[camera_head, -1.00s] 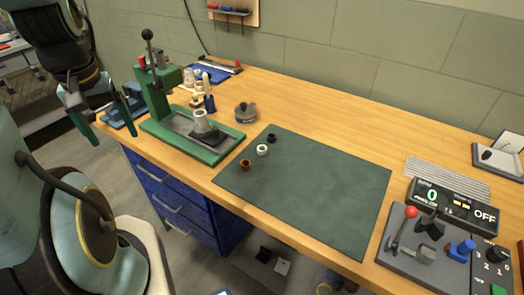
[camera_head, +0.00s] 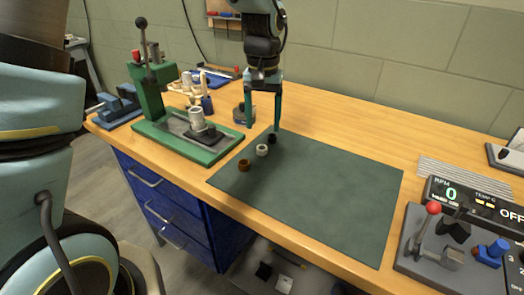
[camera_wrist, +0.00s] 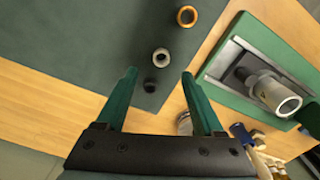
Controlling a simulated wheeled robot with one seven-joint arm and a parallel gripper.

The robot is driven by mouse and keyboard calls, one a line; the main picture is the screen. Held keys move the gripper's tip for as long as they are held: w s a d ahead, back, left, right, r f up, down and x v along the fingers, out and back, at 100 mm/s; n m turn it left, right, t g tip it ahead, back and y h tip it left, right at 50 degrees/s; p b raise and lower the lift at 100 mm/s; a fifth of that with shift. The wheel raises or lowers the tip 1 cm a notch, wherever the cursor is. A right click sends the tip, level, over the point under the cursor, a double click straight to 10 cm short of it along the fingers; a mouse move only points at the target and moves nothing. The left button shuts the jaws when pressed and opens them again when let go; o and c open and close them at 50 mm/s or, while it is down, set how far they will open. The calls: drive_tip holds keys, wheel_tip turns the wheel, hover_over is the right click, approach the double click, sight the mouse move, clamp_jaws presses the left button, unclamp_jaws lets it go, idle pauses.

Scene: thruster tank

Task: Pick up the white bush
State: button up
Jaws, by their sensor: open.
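The white bush (camera_head: 262,150) is a small pale ring standing on the dark green mat (camera_head: 320,200), near its far left part. A brown bush (camera_head: 244,165) stands nearer the front and a black bush (camera_head: 272,138) stands farther back. In the wrist view the white bush (camera_wrist: 161,57) lies beyond the fingertips, between the brown bush (camera_wrist: 186,16) and the black bush (camera_wrist: 150,86). My gripper (camera_head: 263,127) points down with its green fingers apart and empty, above and behind the bushes. Its fingers (camera_wrist: 160,75) also frame the wrist view.
A green press (camera_head: 185,135) with a metal cylinder (camera_head: 196,117) stands left of the mat. A round grey item (camera_head: 238,114) sits behind the bushes. A control box (camera_head: 450,240) with a red-knobbed lever is at the right. Most of the mat is clear.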

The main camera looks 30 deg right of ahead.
sight(262, 150)
drive_tip(key=shift+a+f+p, duration=0.1)
drive_tip(key=shift+f+p, duration=0.9)
drive_tip(key=shift+f, duration=2.6)
clamp_jaws()
